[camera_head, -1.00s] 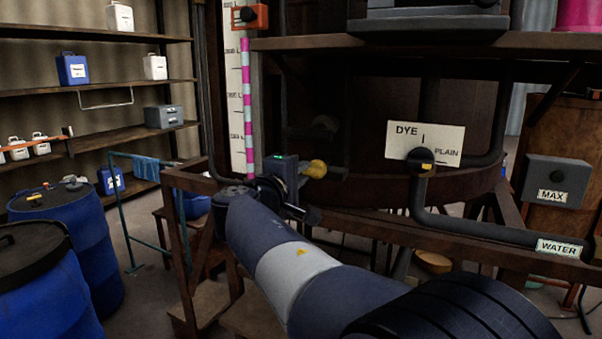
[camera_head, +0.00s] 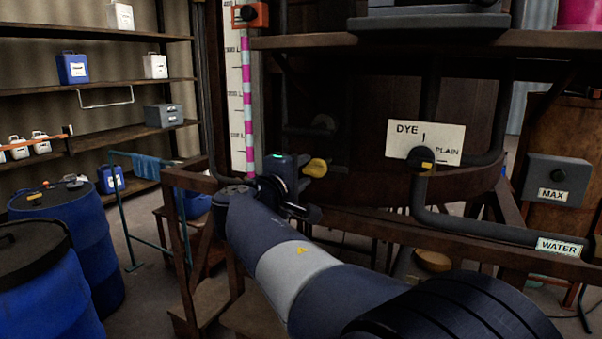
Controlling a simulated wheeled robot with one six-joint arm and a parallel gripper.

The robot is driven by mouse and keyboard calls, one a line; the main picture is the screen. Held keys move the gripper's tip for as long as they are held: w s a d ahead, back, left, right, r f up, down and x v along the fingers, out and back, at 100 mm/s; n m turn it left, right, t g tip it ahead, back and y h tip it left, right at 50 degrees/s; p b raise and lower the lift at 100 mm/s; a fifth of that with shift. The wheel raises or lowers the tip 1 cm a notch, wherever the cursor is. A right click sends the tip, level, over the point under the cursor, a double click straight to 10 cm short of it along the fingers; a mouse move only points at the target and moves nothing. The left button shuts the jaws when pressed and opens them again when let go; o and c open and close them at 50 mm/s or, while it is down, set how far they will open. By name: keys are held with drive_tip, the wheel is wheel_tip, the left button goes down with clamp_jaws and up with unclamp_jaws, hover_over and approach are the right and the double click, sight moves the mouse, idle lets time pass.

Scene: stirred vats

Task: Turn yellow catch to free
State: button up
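A yellow piece (camera_head: 316,168), which looks like the yellow catch, shows just right of my gripper (camera_head: 303,177), in front of the dark vat. My gripper is at the end of my outstretched arm, close up to the yellow piece. Its body, with a small green light, hides part of the view there. The fingers are dark and small, so I cannot tell whether they touch the yellow piece or grip it. No "free" marking can be read near it.
A DYE/PLAIN plate (camera_head: 440,143) with a black knob (camera_head: 420,159) is on the vat at right. A WATER pipe (camera_head: 480,231) and MAX box (camera_head: 556,181) are further right. A striped gauge (camera_head: 248,105) stands behind my gripper. Blue drums (camera_head: 50,275) stand at left.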

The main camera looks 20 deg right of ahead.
drive_tip(key=b+v, duration=0.1)
drive_tip(key=v, duration=1)
drive_tip(key=shift+b, duration=0.3)
drive_tip(key=shift+d, duration=0.1)
drive_tip(key=p+x, duration=0.1)
drive_tip(key=x, duration=1)
drive_tip(key=shift+p, duration=0.3)
drive_tip(key=shift+a, duration=0.2)
